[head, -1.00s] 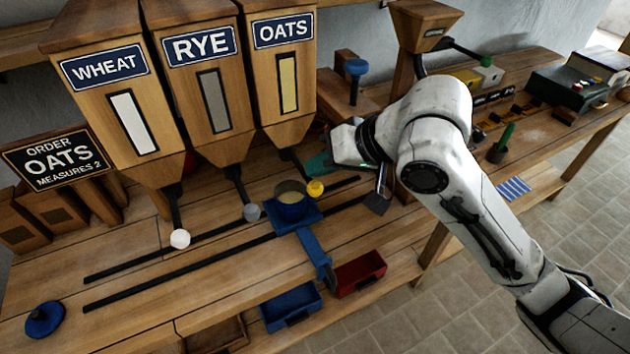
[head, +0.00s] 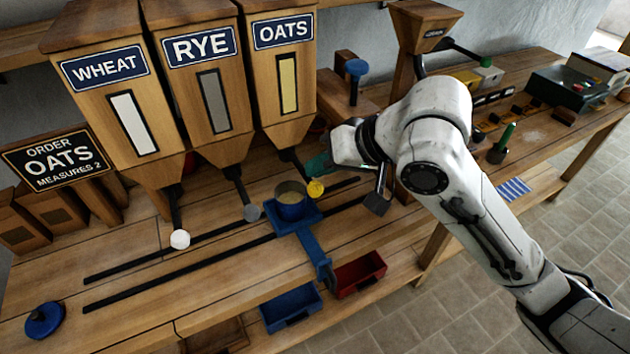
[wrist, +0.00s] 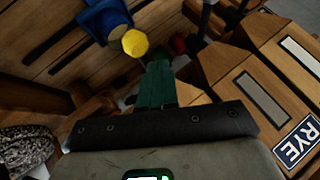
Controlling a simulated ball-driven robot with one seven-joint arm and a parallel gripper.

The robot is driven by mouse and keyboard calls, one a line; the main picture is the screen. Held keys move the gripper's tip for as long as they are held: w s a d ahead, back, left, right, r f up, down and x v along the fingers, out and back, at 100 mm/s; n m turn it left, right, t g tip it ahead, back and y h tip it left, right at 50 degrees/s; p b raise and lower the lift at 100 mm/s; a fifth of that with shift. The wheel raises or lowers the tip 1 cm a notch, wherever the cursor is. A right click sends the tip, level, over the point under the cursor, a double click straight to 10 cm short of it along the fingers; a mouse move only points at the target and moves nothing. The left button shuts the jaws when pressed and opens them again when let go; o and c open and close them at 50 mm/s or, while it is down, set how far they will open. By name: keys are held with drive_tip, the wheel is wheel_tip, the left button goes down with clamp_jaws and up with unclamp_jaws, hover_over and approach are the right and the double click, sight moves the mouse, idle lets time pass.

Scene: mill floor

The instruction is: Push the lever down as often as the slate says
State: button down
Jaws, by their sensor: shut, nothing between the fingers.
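The slate (head: 55,160) reads ORDER OATS, MEASURES 2. The OATS hopper (head: 270,95) is the right one of three and has a lever with a yellow knob (head: 315,188). The knob also shows in the wrist view (wrist: 135,43). My gripper (head: 317,163) is shut, its green fingers just above and beside the yellow knob; the wrist view shows the fingertips (wrist: 158,66) close to it. I cannot tell whether they touch. A blue pan (head: 291,207) with pale contents sits beside the knob on a blue carriage (head: 312,250).
The WHEAT hopper (head: 105,90) has a white knob (head: 180,239), the RYE hopper (head: 200,80) a grey knob (head: 251,212). Two dark rails (head: 180,270) run along the bench. Blue (head: 290,310) and red (head: 360,270) bins sit at the front. A small hopper (head: 425,30) stands behind my arm.

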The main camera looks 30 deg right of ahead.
sight(320, 190)
drive_tip(key=shift+f, duration=0.15)
idle(0.5)
drive_tip(key=shift+f, duration=0.25)
drive_tip(key=shift+f+b, duration=2.2)
drive_tip(key=shift+f, duration=0.35)
idle(2.5)
idle(0.5)
drive_tip(key=shift+r+p, duration=2.85)
drive_tip(key=shift+r, duration=0.15)
